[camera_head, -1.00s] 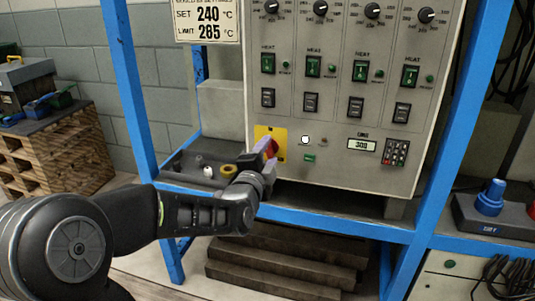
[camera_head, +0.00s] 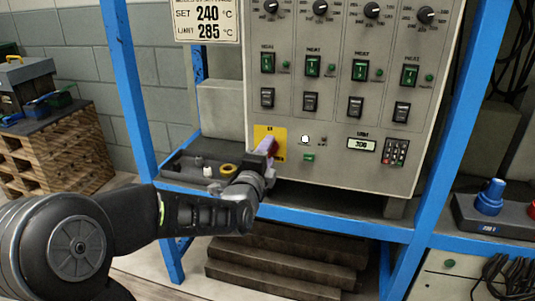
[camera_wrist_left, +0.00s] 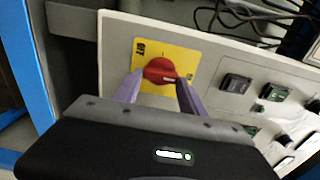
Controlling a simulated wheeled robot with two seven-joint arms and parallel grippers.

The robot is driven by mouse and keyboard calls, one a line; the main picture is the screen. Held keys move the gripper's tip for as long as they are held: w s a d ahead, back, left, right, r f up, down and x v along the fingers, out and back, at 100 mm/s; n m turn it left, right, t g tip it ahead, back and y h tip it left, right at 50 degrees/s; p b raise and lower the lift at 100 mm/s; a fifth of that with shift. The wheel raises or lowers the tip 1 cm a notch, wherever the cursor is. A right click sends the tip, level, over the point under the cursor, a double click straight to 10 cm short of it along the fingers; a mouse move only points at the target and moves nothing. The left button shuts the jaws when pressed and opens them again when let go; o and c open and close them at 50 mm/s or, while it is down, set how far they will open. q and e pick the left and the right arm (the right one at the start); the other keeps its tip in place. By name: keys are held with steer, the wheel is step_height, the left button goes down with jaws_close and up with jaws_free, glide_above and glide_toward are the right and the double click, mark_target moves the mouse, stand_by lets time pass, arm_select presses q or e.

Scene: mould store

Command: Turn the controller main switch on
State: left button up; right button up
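The main switch is a red rotary knob (camera_head: 273,147) on a yellow plate (camera_head: 263,133), low on the left of the grey controller panel (camera_head: 330,172). In the left wrist view the knob (camera_wrist_left: 159,71) sits between the purple fingertips of my left gripper (camera_wrist_left: 159,80), one on each side, seemingly touching its edges. A pale mark shows on the knob's right part, and lettering stands left and right on the yellow plate (camera_wrist_left: 185,48). In the head view my left gripper (camera_head: 264,155) partly covers the knob and plate. My right gripper is not in view.
A blue frame (camera_head: 132,100) surrounds the controller. A dark tray (camera_head: 180,172) with small parts stands left of the gripper. The panel has several dials, green switches and a keypad (camera_head: 395,152). A box with blue and red plugs (camera_head: 490,215) is at right.

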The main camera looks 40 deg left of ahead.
arm_select(q)
steer(key=o, duration=0.4)
steer(key=v, duration=0.7)
steer(key=shift+s+d, duration=0.15)
steer(key=shift+s, duration=0.25)
stand_by(0.3)
